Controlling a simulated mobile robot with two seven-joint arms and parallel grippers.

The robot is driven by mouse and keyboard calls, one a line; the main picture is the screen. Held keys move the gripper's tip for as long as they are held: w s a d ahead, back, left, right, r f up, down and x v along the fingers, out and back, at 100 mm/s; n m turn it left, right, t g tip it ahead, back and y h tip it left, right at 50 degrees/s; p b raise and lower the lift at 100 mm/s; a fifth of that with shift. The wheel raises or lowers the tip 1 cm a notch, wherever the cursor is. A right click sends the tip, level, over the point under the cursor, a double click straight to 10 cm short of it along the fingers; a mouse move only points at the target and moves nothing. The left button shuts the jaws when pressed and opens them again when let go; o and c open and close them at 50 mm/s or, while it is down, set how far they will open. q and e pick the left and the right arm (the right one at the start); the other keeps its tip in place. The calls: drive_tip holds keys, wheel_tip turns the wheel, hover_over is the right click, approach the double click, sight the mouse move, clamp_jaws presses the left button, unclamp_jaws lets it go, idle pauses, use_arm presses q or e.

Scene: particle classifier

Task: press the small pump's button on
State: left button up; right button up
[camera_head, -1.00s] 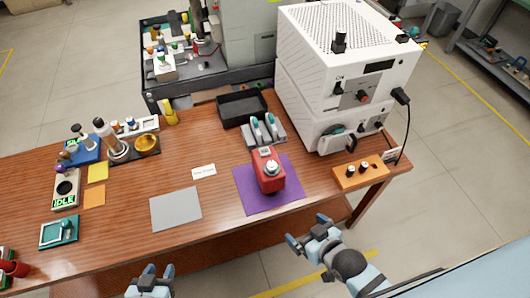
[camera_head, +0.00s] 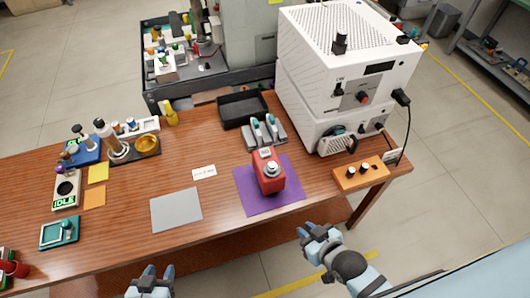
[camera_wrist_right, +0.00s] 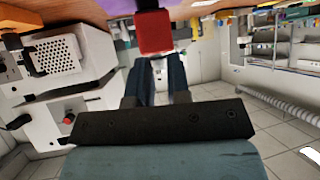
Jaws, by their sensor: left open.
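The red device (camera_head: 268,172) with a round silver knob or button on top stands upright on a purple mat (camera_head: 246,201); I take it to be the small pump. It also shows in the right wrist view (camera_wrist_right: 155,32), ahead of the fingers. My right gripper (camera_head: 315,233) is in front of the table edge, to the lower right of the device and apart from it. Its two fingers (camera_wrist_right: 161,78) have a narrow empty gap between them. My left gripper (camera_head: 152,276) is open and empty at the bottom edge of the head view.
A large white machine (camera_head: 340,90) stands at the back right, with an orange knob box (camera_head: 348,183) before it. A pipette rack (camera_head: 263,135) and black tray (camera_head: 228,113) are behind the device. A grey mat (camera_head: 176,209) lies left; the table between is mostly clear.

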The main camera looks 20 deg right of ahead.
clamp_jaws()
idle(1.2)
